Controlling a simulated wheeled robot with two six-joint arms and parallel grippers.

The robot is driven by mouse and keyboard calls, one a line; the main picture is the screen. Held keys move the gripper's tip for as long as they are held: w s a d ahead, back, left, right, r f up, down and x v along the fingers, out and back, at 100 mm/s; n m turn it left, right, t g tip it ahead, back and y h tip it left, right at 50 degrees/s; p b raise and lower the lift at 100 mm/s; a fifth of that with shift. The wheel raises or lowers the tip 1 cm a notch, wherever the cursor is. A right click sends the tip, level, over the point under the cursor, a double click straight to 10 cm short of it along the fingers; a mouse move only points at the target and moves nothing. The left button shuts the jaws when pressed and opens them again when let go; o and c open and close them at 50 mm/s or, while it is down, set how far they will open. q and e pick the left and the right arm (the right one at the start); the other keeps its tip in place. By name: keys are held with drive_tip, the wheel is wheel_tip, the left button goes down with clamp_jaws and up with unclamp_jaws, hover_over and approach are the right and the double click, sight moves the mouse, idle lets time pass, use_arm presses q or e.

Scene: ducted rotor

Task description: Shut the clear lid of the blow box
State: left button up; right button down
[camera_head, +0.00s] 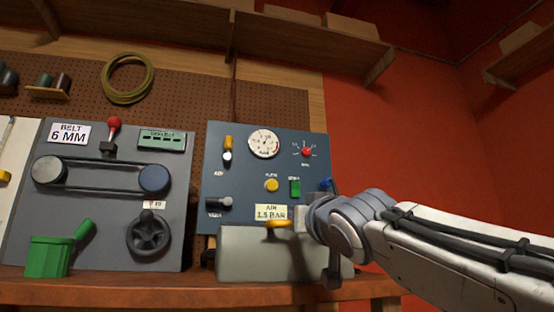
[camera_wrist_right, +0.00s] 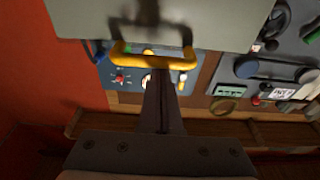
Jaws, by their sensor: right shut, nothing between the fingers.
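The blow box (camera_head: 262,265) is a pale grey box on the bench, below the blue panel. A yellow handle (camera_head: 278,224) shows at its top edge. I cannot clearly tell the clear lid from the box or how far it stands open. In the right wrist view the yellow handle (camera_wrist_right: 152,62) is a U-shaped bar on a pale grey surface (camera_wrist_right: 225,22). My right gripper (camera_head: 302,220) is shut and empty, with its fingertips right by the handle bar; they also show in the wrist view (camera_wrist_right: 160,80). I cannot tell whether they touch it. My left gripper is not in view.
The blue panel (camera_head: 225,180) behind carries a gauge (camera_head: 263,143), a red knob (camera_head: 306,152), a yellow button and a green switch. A grey belt panel (camera_head: 100,200) and a green can (camera_head: 48,256) stand left. A wooden shelf (camera_head: 300,35) hangs above.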

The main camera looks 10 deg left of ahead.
drive_tip(key=shift+w+a+f, duration=0.1)
drive_tip(key=shift+w+f, duration=0.05)
drive_tip(key=shift+f, duration=0.25)
drive_tip(key=shift+w+a+f, duration=0.1)
drive_tip(key=shift+w+f, duration=0.05)
drive_tip(key=shift+f, duration=0.25)
wheel_tip(320, 180, up, 6)
drive_tip(key=s+p, duration=0.1)
drive_tip(key=p, duration=0.3)
drive_tip(key=s+d+f+b, duration=0.4)
drive_tip(key=s+d+f, duration=0.1)
drive_tip(key=s, duration=0.3)
drive_tip(key=shift+f+b, duration=0.3)
drive_tip(key=shift+b, duration=0.1)
drive_tip(key=shift+w+a, duration=0.1)
